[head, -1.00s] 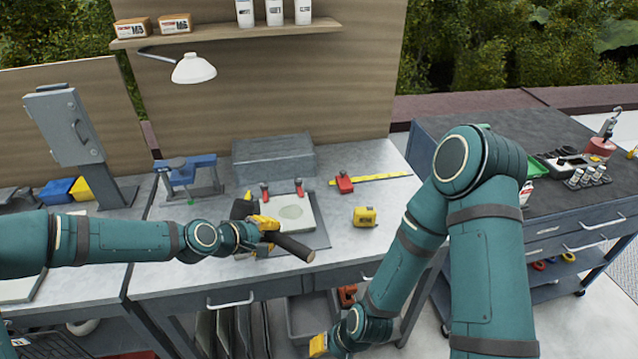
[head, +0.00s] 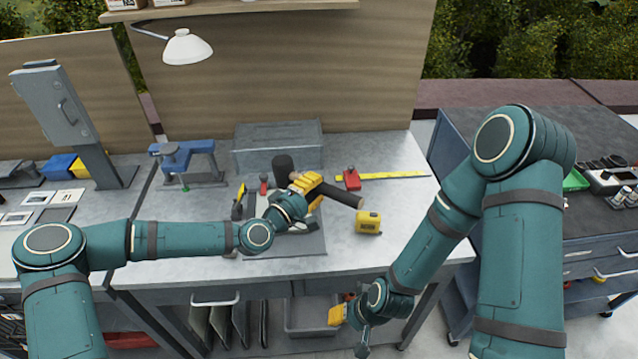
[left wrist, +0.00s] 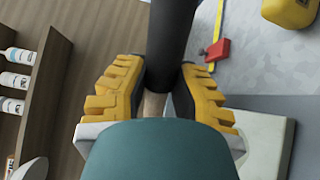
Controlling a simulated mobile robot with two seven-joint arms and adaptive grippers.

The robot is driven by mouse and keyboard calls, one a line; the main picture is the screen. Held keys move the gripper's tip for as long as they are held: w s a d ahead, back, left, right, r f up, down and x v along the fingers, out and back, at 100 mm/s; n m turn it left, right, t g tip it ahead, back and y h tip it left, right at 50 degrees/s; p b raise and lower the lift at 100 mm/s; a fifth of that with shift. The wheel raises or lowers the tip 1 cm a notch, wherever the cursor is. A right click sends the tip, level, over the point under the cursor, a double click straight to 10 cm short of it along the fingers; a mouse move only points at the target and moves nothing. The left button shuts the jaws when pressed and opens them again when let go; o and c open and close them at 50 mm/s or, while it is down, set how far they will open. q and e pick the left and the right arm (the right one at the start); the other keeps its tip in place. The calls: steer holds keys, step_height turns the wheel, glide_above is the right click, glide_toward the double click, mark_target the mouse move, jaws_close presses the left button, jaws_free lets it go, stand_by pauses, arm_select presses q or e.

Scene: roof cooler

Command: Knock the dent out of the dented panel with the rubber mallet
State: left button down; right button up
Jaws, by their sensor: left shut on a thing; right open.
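My left gripper (head: 305,185) is shut on the rubber mallet. The mallet's black head (head: 283,165) sticks out beyond the gripper to the upper left, and its dark handle (head: 343,194) points to the right. The dark grip (left wrist: 173,40) and a bit of pale wood show between the fingers in the left wrist view. The pale panel (left wrist: 268,140) lies below the gripper. In the head view, the gripper and arm hide most of the panel, and its dent cannot be seen. My right gripper (head: 340,313) is open and empty, low in front of the bench.
A red clamp (head: 263,185) stands at the panel's back edge on the grey mat (head: 285,243). A yellow tape measure (head: 368,222) and a yellow rule with a red block (head: 352,179) lie to the right. A grey box (head: 277,147) and a blue vise (head: 187,162) stand behind.

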arm_select(q)
steer(key=shift+f+b, duration=2.45)
steer(key=shift+f, duration=1.85)
arm_select(e)
steer(key=shift+g, duration=0.3)
steer(key=f, duration=0.1)
steer(key=s+f, duration=0.1)
steer(key=f, duration=0.3)
steer(key=shift+s+a, duration=0.2)
steer(key=shift+s, duration=0.15)
arm_select(q)
steer(key=shift+r, duration=0.15)
arm_select(e)
steer(key=shift+r, duration=0.1)
arm_select(q)
steer(key=r+p, duration=0.1)
steer(key=r, duration=0.1)
steer(key=r+p, duration=0.2)
steer(key=r, duration=0.1)
steer(key=shift+s+a+r+p, duration=0.1)
steer(key=shift+s+r+p, duration=0.1)
steer(key=shift+r+p, duration=0.15)
arm_select(e)
step_height(320, 180, up, 3)
steer(key=shift+r, duration=0.2)
